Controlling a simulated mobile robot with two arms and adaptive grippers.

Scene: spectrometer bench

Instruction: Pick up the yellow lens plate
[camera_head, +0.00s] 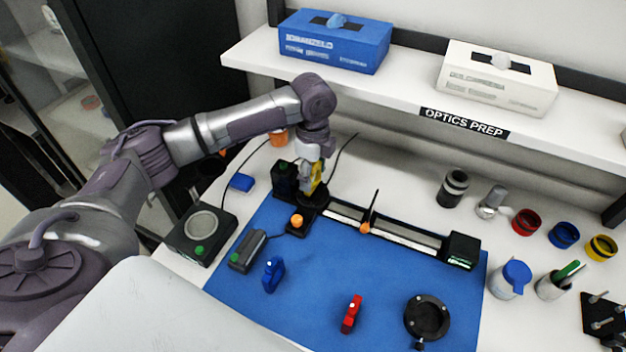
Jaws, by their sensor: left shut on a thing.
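My left arm reaches in from the left, and my left gripper (312,188) points down at the left end of the black optical rail (410,233). It is shut on the yellow lens plate (317,172), which shows partly beside its fingers. The gripper hides the rest of the plate, and I cannot tell whether the plate touches what is beneath it. A blue lens plate (272,274) and a red lens plate (351,314) stand apart on the blue mat (310,300). My right gripper is not in view.
A black upright plate (371,212) stands on the rail. A black ring holder (427,317) sits at the mat's front right. A stirrer-like device (201,235) is at left. Cups and coloured rings (526,222) line the right. A shelf (400,90) with tissue boxes overhangs the back.

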